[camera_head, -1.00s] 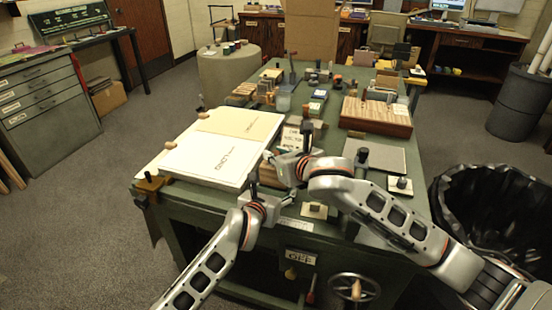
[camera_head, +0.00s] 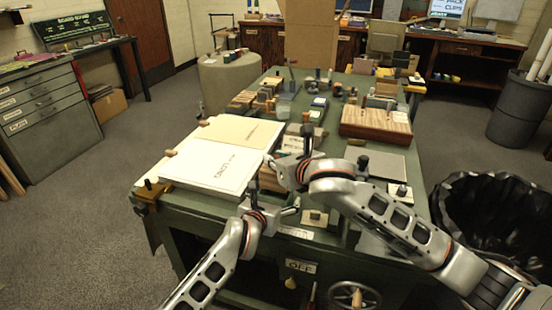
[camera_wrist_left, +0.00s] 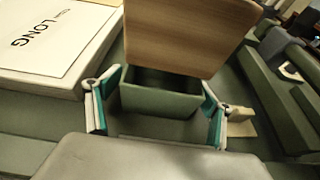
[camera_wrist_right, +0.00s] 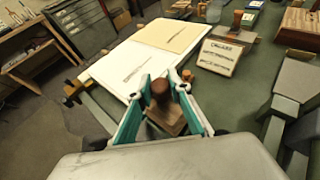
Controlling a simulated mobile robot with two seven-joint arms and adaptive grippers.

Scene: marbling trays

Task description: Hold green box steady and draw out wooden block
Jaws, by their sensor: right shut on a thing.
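The green box (camera_wrist_left: 158,98) stands between the fingers of my left gripper (camera_wrist_left: 162,104) in the left wrist view. Those fingers are apart, with slight gaps showing beside the box walls. The wooden block (camera_wrist_left: 182,38) shows above the box, hiding its far rim; part of the box's dark inside is visible. I cannot tell whether the block's lower end is still inside. In the right wrist view my right gripper (camera_wrist_right: 162,80) is shut on the dark knob on top of the wooden block (camera_wrist_right: 170,118). In the head view my left gripper (camera_head: 288,208) is below my right gripper (camera_head: 292,160).
A white board with a lettered sheet (camera_head: 212,167) lies left of the grippers on the green table. A grey plate (camera_head: 385,165) and a striped wooden block (camera_head: 376,124) are to the right. Several small tools and blocks crowd the table's far part. A black-lined bin (camera_head: 490,205) stands right.

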